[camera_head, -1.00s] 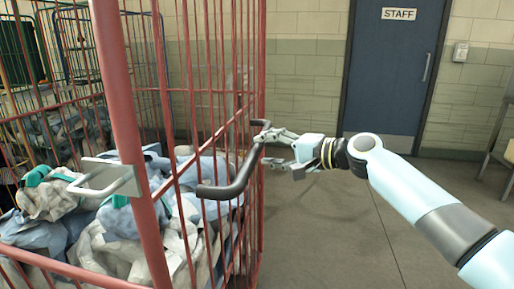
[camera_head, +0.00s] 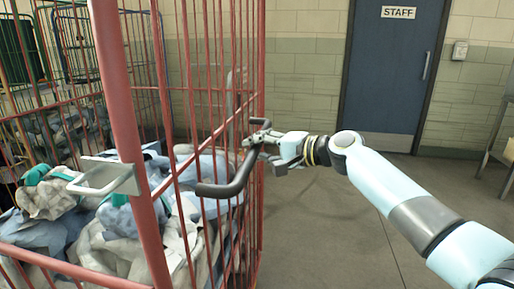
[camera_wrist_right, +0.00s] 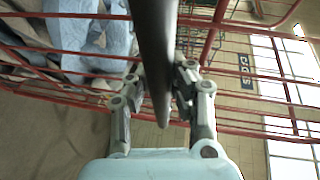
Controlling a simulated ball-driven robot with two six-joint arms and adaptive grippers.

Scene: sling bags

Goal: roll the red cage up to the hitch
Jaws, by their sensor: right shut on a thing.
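The red cage (camera_head: 128,130) fills the left of the head view, with tall red bars and laundry inside. A dark push handle (camera_head: 222,188) juts from its right side. My right gripper (camera_head: 262,141) is shut on this handle near its far end. In the right wrist view the dark handle (camera_wrist_right: 155,50) passes between the two fingers of my right gripper (camera_wrist_right: 155,95). A small metal bracket with a loop (camera_head: 105,178) is fixed to the cage's near red post. I cannot tell whether it is the hitch. My left gripper is not in view.
Grey and white laundry (camera_head: 110,235) with teal trim fills the cage. Other cages (camera_head: 75,40) stand behind at the left. A blue STAFF door (camera_head: 390,80) is in the back wall. A metal table (camera_head: 497,140) is at the right edge. The floor between is clear.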

